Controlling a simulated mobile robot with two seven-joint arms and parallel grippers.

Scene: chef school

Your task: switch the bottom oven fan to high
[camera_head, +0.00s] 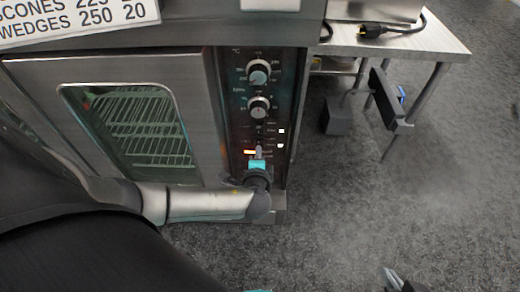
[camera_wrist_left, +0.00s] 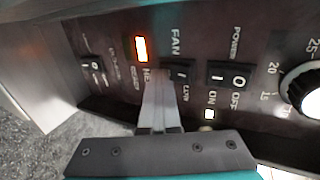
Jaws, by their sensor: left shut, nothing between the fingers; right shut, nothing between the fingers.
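The oven's dark control panel (camera_head: 246,120) is right of its glass door in the head view. The fan switch (camera_wrist_left: 180,72), a small black rocker, shows in the left wrist view below the word FAN. My left gripper (camera_head: 258,154) is at the panel's lower part, shut and empty. In the left wrist view its fingertips (camera_wrist_left: 158,84) are just left of the fan switch; I cannot tell whether they touch it. They hide part of the panel. My right gripper (camera_head: 393,278) shows partly at the bottom edge of the head view, shut and away from the oven.
A power switch (camera_wrist_left: 228,75) is right of the fan switch, and an orange light (camera_wrist_left: 141,48) glows to its left. Two knobs (camera_head: 258,73) sit higher on the panel. A metal table (camera_head: 420,42) stands at the back right. Grey floor (camera_head: 350,200) is open right of the oven.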

